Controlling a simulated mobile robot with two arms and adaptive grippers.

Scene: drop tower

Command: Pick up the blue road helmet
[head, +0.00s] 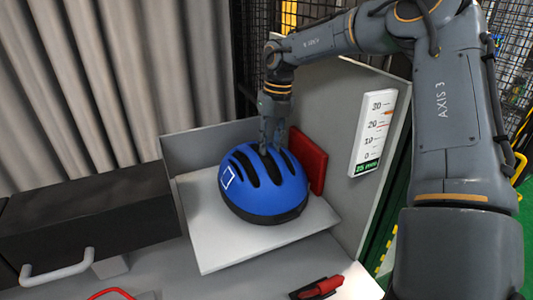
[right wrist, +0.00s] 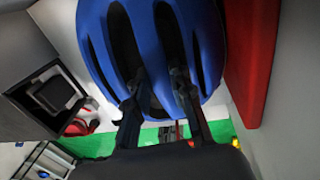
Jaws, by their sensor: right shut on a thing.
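The blue road helmet (head: 262,187) sits on a light grey platform (head: 250,249) in the head view, with its dark vents up and a white square outline on its left side. My right gripper (head: 269,150) reaches down from above to the top of the helmet, with its fingertips at the vents. In the right wrist view the helmet (right wrist: 155,38) fills the upper middle, and both fingers of my right gripper (right wrist: 157,90) reach its vents, shut on the shell between them. Whether the helmet is clear of the platform I cannot tell. My left gripper is not in view.
A red block (head: 307,160) stands right behind the helmet, against the grey panel. A scale sign (head: 371,131) is on the panel at the right. A black box (head: 95,215) with a grey handle is at the left. A red-handled clamp (head: 318,288) lies in front.

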